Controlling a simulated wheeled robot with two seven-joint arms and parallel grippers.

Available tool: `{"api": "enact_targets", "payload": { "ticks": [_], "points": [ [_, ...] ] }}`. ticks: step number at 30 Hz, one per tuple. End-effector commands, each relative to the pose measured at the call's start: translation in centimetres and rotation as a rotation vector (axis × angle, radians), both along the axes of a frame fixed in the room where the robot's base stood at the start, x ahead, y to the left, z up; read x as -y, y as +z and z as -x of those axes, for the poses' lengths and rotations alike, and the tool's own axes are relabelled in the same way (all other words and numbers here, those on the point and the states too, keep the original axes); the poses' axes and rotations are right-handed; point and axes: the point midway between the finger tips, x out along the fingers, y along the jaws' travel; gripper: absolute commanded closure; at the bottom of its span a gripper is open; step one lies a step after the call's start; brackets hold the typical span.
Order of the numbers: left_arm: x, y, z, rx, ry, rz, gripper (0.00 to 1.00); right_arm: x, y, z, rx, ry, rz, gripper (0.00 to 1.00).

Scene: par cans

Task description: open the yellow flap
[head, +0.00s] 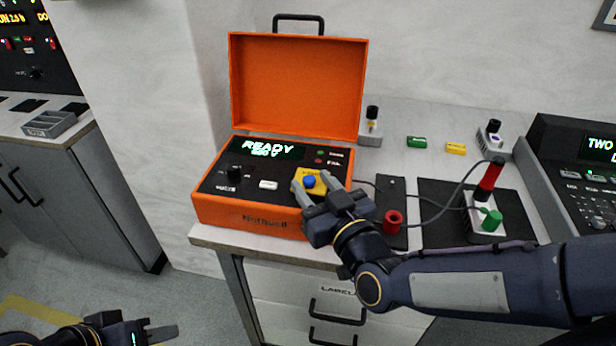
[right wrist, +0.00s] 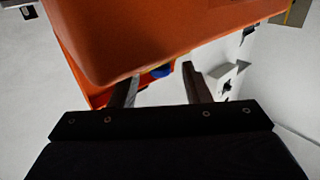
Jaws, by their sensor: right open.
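The yellow flap (head: 319,189) is on the right part of the orange case's control panel, with a blue button (head: 309,182) showing at it. I cannot tell how far the flap is raised. My right gripper (head: 311,187) is open, its two fingers on either side of the yellow and blue parts, partly covering them. In the right wrist view, the blue button (right wrist: 161,71) and a sliver of yellow show between the open fingers, under an orange edge. Contact is unclear. My left gripper (head: 158,333) is at the bottom left, far from the case, mostly cut off.
The orange case (head: 298,85) stands lid up on the white bench. Right of it are a red socket (head: 393,218), black mats, a cable, a red-and-green connector block (head: 484,208) and a dark console (head: 585,165). A grey cabinet (head: 95,195) stands left.

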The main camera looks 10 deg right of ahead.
Motion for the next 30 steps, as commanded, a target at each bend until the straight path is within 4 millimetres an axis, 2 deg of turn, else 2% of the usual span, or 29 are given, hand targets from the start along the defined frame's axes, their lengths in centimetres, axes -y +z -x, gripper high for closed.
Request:
{"api": "enact_targets", "payload": {
  "ticks": [3, 7, 18, 28, 30],
  "points": [
    [0.0, -0.3, 0.0, 0.0, 0.0, 0.0, 0.64, -0.7, -0.1, -1.8, -0.001, 0.001, 0.003, 0.57],
    [0.0, -0.4, 0.0, 0.0, 0.0, 0.0, 0.64, -1.2, -0.1, -3.1, -0.001, 0.0, 0.001, 0.57],
    [0.0, -0.4, 0.0, 0.0, 0.0, 0.0, 0.64, -1.4, 0.0, -3.7, -0.001, 0.001, 0.0, 0.57],
    [0.0, -0.4, 0.0, 0.0, 0.0, 0.0, 0.64, -1.4, 0.0, -3.7, -0.001, 0.001, -0.001, 1.0],
    [0.0, -0.4, 0.0, 0.0, 0.0, 0.0, 0.64, -1.4, 0.0, -3.7, -0.001, 0.001, -0.001, 1.0]
  ]
}}
